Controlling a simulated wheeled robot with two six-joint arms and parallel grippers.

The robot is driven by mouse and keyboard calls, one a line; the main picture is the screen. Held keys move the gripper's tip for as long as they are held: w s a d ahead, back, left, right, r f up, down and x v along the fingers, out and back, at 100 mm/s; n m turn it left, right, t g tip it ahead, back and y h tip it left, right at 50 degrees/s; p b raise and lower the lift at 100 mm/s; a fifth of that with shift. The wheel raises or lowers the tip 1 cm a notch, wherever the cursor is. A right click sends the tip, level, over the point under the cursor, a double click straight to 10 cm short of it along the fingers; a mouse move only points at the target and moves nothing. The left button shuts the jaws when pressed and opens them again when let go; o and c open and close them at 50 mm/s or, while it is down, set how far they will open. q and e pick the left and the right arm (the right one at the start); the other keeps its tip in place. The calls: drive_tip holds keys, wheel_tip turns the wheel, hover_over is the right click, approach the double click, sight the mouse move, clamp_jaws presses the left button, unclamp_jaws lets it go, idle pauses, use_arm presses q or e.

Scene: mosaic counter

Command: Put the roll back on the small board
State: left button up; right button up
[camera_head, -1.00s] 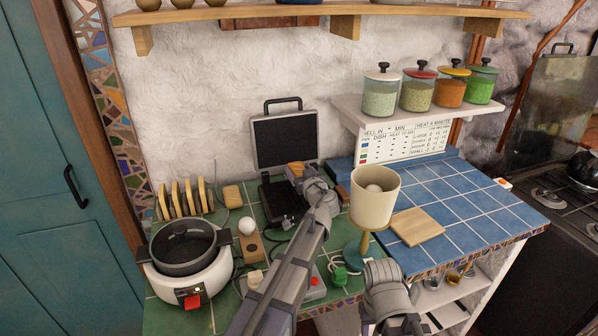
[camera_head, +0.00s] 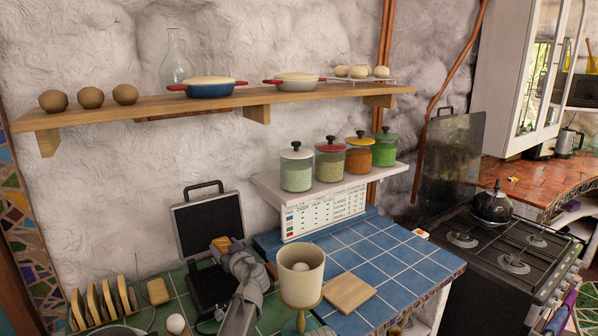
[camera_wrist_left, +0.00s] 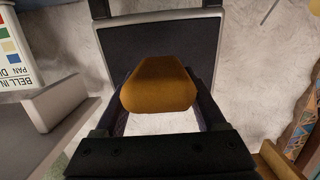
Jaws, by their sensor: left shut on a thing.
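My left gripper (camera_head: 224,246) is shut on the roll (camera_head: 221,243). The roll is golden brown and hangs in front of the raised lid of the black press (camera_head: 208,224), above its lower plate. In the left wrist view the roll (camera_wrist_left: 159,84) sits between the two fingers (camera_wrist_left: 160,92), with the dark lid behind it. A small square wooden board (camera_head: 349,292) lies bare on the blue tiled counter, right of the cream cup. My right gripper is not in view.
A shelf with jars (camera_head: 297,170) is above the blue counter (camera_head: 400,263). Upright slices (camera_head: 101,304) stand at the left.

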sight(229, 278)
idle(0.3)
use_arm(q)
wheel_tip(229, 278, down, 10)
drive_tip(key=b, duration=0.9)
drive_tip(key=shift+r+b, duration=0.2)
drive_tip(key=shift+b, duration=0.1)
drive_tip(key=shift+f, duration=0.1)
drive_tip(key=shift+f, duration=0.15)
drive_tip(key=o, duration=0.7)
drive_tip(key=shift+d+v, duration=0.25)
drive_tip(key=shift+v, duration=3.65)
